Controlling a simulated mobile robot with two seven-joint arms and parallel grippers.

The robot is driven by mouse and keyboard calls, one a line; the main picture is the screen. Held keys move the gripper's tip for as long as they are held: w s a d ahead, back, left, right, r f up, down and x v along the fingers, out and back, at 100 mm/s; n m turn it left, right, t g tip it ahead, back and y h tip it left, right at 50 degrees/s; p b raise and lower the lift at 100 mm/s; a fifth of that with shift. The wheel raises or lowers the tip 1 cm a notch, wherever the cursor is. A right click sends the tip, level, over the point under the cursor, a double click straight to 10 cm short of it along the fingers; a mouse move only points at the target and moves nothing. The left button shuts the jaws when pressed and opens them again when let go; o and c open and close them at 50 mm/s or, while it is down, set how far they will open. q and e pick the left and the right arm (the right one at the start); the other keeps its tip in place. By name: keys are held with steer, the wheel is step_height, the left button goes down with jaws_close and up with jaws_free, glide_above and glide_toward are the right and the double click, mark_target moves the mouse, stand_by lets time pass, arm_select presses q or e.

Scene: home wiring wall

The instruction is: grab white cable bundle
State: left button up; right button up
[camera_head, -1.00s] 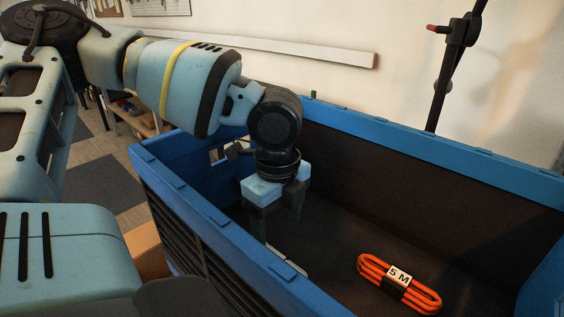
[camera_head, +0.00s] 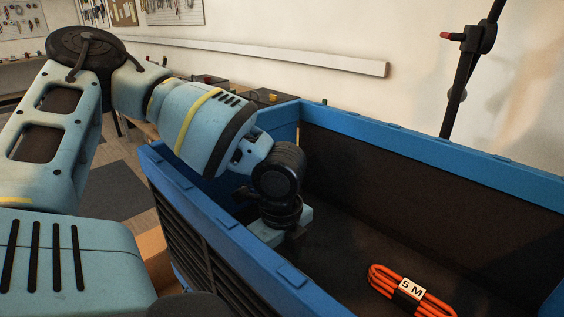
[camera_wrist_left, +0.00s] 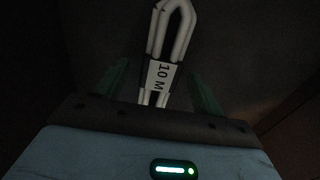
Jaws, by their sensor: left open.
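The white cable bundle (camera_wrist_left: 170,38) shows in the left wrist view, a looped bundle with a white label reading "10 M". It lies on the dark floor of the blue crate, and its near end is hidden behind my gripper body. My left gripper (camera_wrist_left: 160,88) is open, with its green fingers apart on either side of the bundle. In the head view my left gripper (camera_head: 287,238) is down inside the crate, its fingers hidden, and the white bundle is hidden there. My right gripper is not in view.
An orange cable bundle (camera_head: 411,290) labelled "5 M" lies on the crate floor to the right of my left gripper. The blue crate's walls (camera_head: 440,153) surround the arm on the near and far sides. A dark stand (camera_head: 462,75) rises behind the crate.

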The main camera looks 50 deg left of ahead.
arm_select(q)
steer(key=c, duration=1.2)
steer(key=shift+r, duration=0.15)
steer(key=shift+r, duration=0.65)
step_height(320, 180, up, 2)
steer(key=shift+w+r+p, duration=0.1)
steer(key=shift+r+p, duration=0.15)
steer(key=shift+p, duration=0.25)
steer(key=s+d, duration=0.1)
steer(key=d, duration=0.4)
steer(key=d+b, duration=0.1)
steer(key=d, duration=0.4)
steer(key=s+d+r, duration=0.1)
steer(key=d, duration=0.4)
steer(key=shift+s+d, duration=0.3)
steer(key=shift+d, duration=0.1)
